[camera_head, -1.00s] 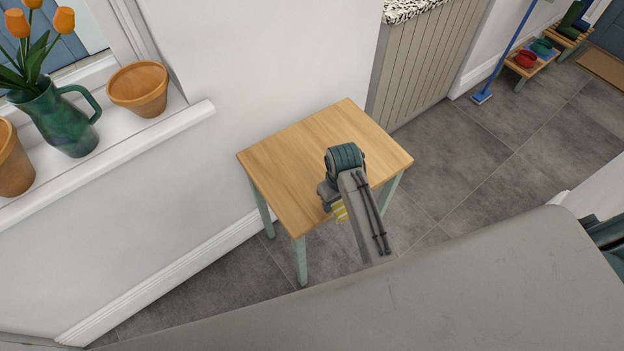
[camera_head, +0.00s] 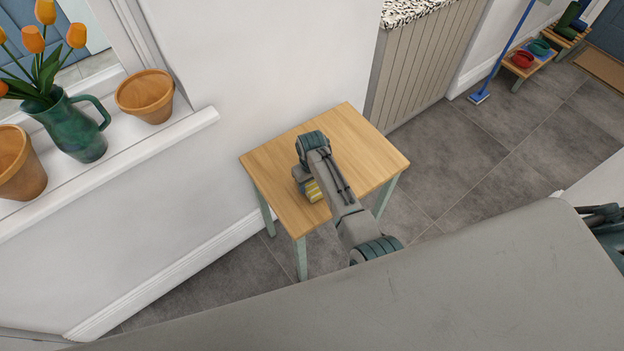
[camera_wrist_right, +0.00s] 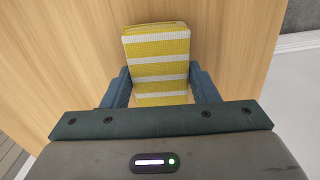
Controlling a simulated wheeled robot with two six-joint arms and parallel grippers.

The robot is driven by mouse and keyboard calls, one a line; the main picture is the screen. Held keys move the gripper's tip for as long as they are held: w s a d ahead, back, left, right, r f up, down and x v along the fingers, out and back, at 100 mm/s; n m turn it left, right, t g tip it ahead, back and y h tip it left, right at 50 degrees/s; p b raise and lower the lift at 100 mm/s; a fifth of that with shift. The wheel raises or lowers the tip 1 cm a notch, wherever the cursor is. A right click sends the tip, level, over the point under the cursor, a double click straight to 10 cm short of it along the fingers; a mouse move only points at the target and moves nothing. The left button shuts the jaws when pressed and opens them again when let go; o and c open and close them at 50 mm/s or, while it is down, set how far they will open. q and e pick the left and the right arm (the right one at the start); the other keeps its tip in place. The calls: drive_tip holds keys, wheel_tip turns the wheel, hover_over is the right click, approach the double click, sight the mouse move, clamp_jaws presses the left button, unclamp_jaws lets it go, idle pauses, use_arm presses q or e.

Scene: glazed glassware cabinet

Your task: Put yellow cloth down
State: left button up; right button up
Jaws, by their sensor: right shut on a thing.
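The yellow cloth (camera_wrist_right: 157,65) is folded, with white stripes, and lies between the two fingers of my right gripper (camera_wrist_right: 160,88) in the right wrist view. The gripper is shut on it. I cannot tell whether the cloth touches the table top. My left gripper is not clearly in view; only a dark part of an arm shows at the right edge.
A windowsill (camera_head: 120,160) at the left holds a green jug (camera_head: 75,128) of orange tulips and terracotta pots (camera_head: 146,95). A white wall stands behind the table. A blue-handled mop (camera_head: 500,65) stands further back. The right and back of the table top are bare.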

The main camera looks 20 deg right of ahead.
sight(311, 183)
drive_tip(key=shift+s+f, duration=0.2)
drive_tip(key=o, duration=0.9)
drive_tip(key=shift+o, duration=0.3)
drive_tip(key=shift+w, duration=0.1)
drive_tip(key=shift+f+b, duration=0.35)
drive_tip(key=shift+b, duration=0.55)
drive_tip(key=r, duration=0.3)
drive_tip(key=r+b, duration=0.1)
drive_tip(key=r, duration=0.2)
drive_tip(key=r+b, duration=0.1)
drive_tip(key=r, duration=0.2)
drive_tip(key=shift+w+a+r, duration=0.2)
drive_tip(key=shift+w+r, duration=0.1)
drive_tip(key=shift+r, duration=0.8)
drive_tip(key=shift+s, duration=0.1)
